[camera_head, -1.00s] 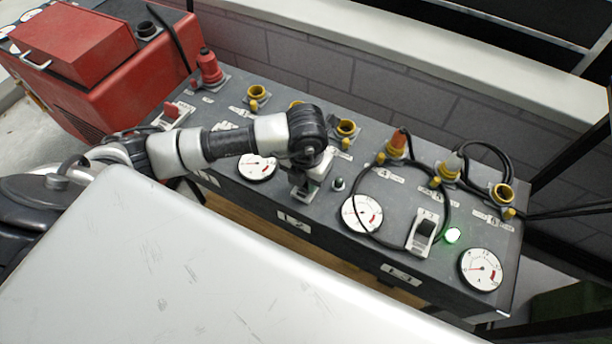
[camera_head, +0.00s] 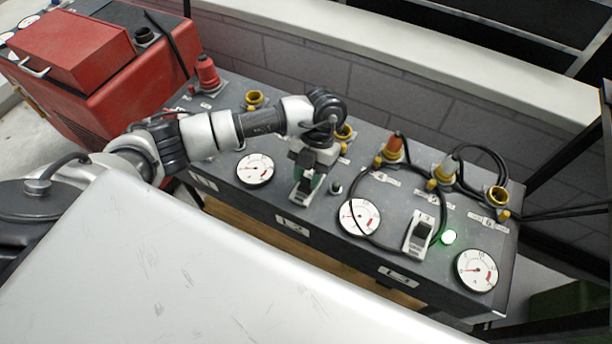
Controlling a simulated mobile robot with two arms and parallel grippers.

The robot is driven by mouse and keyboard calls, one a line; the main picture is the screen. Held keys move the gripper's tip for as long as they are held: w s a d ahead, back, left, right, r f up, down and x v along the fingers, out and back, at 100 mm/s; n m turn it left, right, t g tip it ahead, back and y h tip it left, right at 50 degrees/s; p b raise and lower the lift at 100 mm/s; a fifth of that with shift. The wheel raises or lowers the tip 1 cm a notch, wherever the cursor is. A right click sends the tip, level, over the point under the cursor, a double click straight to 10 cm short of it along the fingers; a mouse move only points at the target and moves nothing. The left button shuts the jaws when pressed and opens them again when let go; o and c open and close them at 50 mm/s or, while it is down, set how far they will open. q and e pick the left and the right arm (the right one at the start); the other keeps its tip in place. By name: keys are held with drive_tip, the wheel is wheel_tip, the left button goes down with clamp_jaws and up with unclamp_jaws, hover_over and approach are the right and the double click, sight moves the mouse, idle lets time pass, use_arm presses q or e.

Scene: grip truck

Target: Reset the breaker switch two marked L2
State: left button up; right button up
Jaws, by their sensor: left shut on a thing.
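The L2 breaker switch (camera_head: 300,198) sits on the top of the grey panel box, behind the front label L2 (camera_head: 292,223). Its base plate shows, but my gripper hides most of its lever. My left gripper (camera_head: 306,180) is over this switch, pointing down, with its fingers shut on the lever. My right gripper is not in view.
Another switch (camera_head: 420,235) stands to the right beside a lit green lamp (camera_head: 449,237). White gauges (camera_head: 255,169) lie along the panel. Black cables loop between plugs (camera_head: 392,148) behind. A red machine (camera_head: 110,70) stands at the left.

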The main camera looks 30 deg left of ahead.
use_arm(q)
drive_tip(key=shift+w+g+b, duration=0.3)
drive_tip(key=shift+w+g, duration=0.15)
drive_tip(key=shift+g, duration=0.55)
drive_tip(key=o, duration=0.9)
drive_tip(key=v, duration=1)
drive_tip(key=shift+w+r, duration=0.25)
drive_tip(key=shift+w, duration=0.05)
